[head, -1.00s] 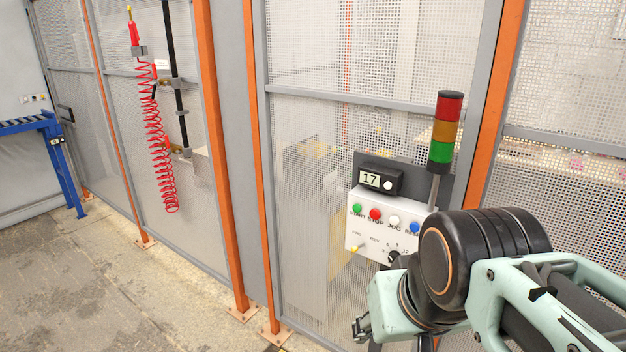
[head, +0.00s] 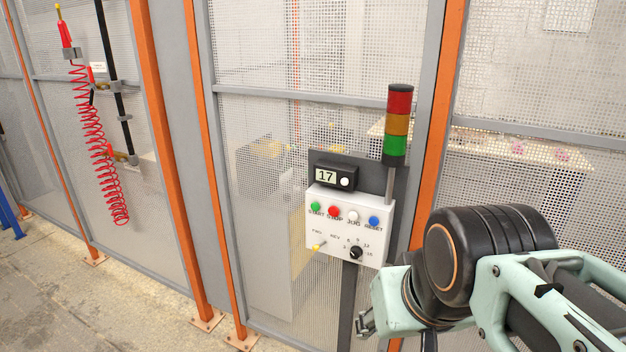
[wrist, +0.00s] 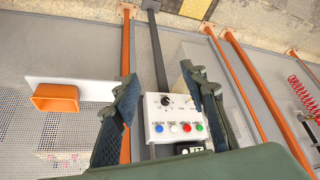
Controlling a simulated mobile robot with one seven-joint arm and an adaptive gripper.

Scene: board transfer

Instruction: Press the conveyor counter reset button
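A dark counter box (head: 322,174) reading 17 sits above the white control box (head: 318,245). A round white button (head: 344,182) is on the counter's face, right of the display. The control box has a green START, red STOP, white JOG and blue RESET button (head: 374,221). In the wrist view the control box (wrist: 155,135) appears upside down between my open, empty fingers (wrist: 160,78). The counter (wrist: 190,148) is partly hidden there by my gripper's body. In the head view my gripper (head: 366,322) is low, right of and below the box, mostly hidden.
A red-amber-green signal tower (head: 398,125) rises at the control box's right. A selector knob (head: 356,252) and a small yellow-tipped lever (head: 319,247) project from the box. Mesh fencing with orange posts (head: 170,165) stands behind. A red coiled hose (head: 92,140) hangs at left.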

